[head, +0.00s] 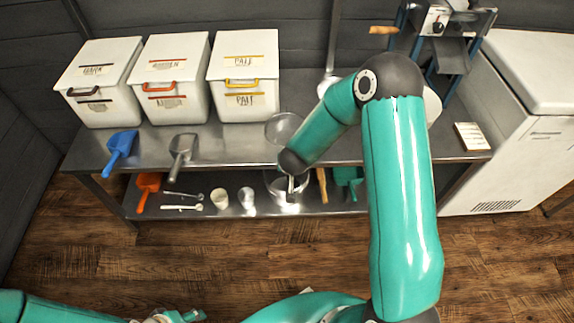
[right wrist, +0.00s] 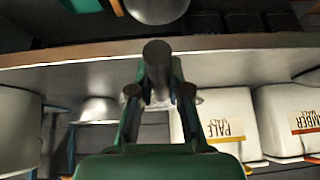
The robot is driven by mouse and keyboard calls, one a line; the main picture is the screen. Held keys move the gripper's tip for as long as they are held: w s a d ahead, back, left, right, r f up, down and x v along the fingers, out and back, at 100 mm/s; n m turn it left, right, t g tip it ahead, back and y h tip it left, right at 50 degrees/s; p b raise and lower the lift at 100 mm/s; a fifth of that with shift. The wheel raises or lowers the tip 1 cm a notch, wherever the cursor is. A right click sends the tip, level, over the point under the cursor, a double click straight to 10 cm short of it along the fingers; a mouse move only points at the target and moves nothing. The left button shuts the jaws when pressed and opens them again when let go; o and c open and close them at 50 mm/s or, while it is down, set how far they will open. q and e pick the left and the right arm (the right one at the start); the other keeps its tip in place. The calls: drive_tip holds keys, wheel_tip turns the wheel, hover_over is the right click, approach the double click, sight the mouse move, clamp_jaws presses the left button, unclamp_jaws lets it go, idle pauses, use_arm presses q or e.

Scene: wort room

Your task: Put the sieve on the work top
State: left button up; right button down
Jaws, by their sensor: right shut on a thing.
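The sieve (head: 283,127) shows as a round, see-through mesh bowl over the front of the grey work top (head: 230,146) in the head view. Most of the mesh is hidden there behind the fingers. I cannot tell whether the sieve touches the work top. My left gripper (head: 178,316) is low at the bottom edge, away from the bench, its fingers unclear.
White malt bins (head: 243,82) stand along the back. A blue scoop (head: 120,146) and a grey scoop (head: 182,151) lie at the left front. A mill (head: 440,45) stands at the back right. The lower shelf holds cups (head: 220,198), a metal bowl (head: 277,199) and an orange scoop (head: 146,187).

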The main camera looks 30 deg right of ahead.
drive_tip(key=c, duration=1.1)
unclamp_jaws()
drive_tip(key=p+v, duration=0.3)
drive_tip(key=v, duration=0.8)
drive_tip(key=s+a+f+n+g+y, duration=0.45)
drive_tip(key=s+a+f+y, duration=0.25)
drive_tip(key=s+a+f, duration=0.9)
drive_tip(key=shift+g, duration=0.35)
drive_tip(key=r+p, duration=0.6)
drive_tip(key=r, duration=0.1)
drive_tip(key=r+p, duration=0.3)
drive_tip(key=p, duration=0.1)
drive_tip(key=shift+s+a+r, duration=0.15)
drive_tip(key=shift+a, duration=0.2)
